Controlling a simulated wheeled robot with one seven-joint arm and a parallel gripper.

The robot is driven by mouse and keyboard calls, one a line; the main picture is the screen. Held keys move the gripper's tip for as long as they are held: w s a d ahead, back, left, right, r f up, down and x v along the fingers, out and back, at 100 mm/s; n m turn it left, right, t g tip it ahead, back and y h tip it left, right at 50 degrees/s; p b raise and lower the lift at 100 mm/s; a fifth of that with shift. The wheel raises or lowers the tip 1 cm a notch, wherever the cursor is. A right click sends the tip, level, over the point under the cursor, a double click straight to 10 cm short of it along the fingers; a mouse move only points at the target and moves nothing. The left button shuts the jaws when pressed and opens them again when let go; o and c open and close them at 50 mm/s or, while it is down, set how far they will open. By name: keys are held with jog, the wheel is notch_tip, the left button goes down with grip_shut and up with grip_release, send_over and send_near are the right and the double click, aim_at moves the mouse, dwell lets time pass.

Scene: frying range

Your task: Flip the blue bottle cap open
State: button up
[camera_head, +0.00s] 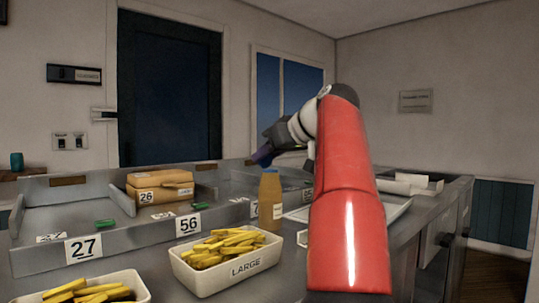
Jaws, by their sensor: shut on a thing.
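An orange-brown bottle (270,200) with a pale label stands upright on the counter, behind the tray of fries. My gripper (263,156) is above the bottle's top, angled down to the left. The piece is just above and slightly left of the bottle's neck. It is too small and dark to tell whether it still touches the bottle. My red arm covers the counter to the right.
A white LARGE tray (224,276) of fries stands in front of the bottle, with another tray (95,298) at the lower left. A tan box (160,192) sits in a steel bay behind. Numbered tags line the metal rail (130,238).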

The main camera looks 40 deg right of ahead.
jog(key=shift+g, duration=0.3)
dwell(0.4)
jog(key=o, duration=1)
jog(key=shift+a, duration=0.1)
